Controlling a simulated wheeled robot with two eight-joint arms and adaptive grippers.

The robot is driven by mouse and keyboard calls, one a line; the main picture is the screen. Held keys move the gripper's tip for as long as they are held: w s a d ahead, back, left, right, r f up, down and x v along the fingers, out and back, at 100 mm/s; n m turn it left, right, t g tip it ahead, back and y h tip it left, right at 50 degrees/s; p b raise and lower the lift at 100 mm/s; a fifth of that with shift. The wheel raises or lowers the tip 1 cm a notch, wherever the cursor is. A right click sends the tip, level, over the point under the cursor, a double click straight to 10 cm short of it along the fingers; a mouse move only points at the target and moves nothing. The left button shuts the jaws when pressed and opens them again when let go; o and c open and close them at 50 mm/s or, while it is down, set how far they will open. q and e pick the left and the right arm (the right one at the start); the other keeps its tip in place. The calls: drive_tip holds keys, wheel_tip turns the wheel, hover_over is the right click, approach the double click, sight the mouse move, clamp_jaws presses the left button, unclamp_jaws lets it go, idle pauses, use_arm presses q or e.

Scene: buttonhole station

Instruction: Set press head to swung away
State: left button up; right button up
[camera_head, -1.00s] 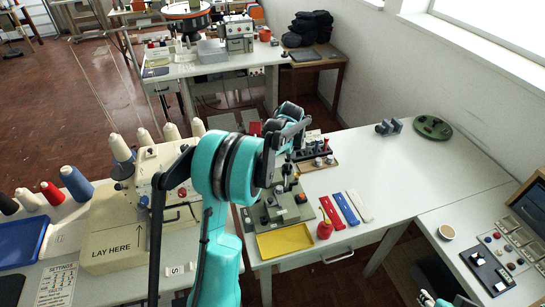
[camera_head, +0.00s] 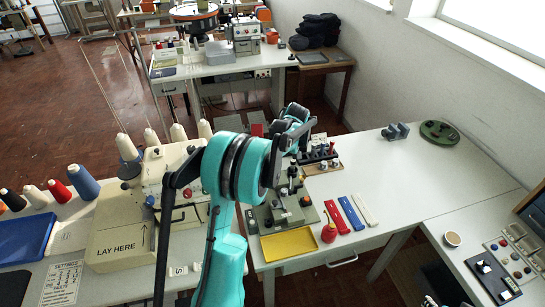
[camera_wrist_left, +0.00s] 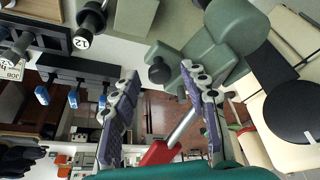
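The green press (camera_head: 283,212) stands on the white table, behind a yellow tray (camera_head: 290,243), partly covered by my left arm. In the left wrist view its green body and head (camera_wrist_left: 215,40) fill the upper right, with a black knob (camera_wrist_left: 159,72) sticking out. My left gripper (camera_wrist_left: 158,78) is open, its two fingers apart. The knob appears between or just beyond the fingertips; I cannot tell if they touch. A metal rod with a red end (camera_wrist_left: 162,153) also shows between the fingers, at unclear depth. My right gripper is not clearly in view.
A cream sewing machine (camera_head: 125,225) is to the left.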

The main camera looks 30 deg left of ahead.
use_arm(q)
drive_tip(key=shift+r, duration=0.1)
drive_tip(key=v, duration=1.1)
drive_tip(key=shift+d+r, duration=0.25)
drive_tip(key=shift+r, duration=0.1)
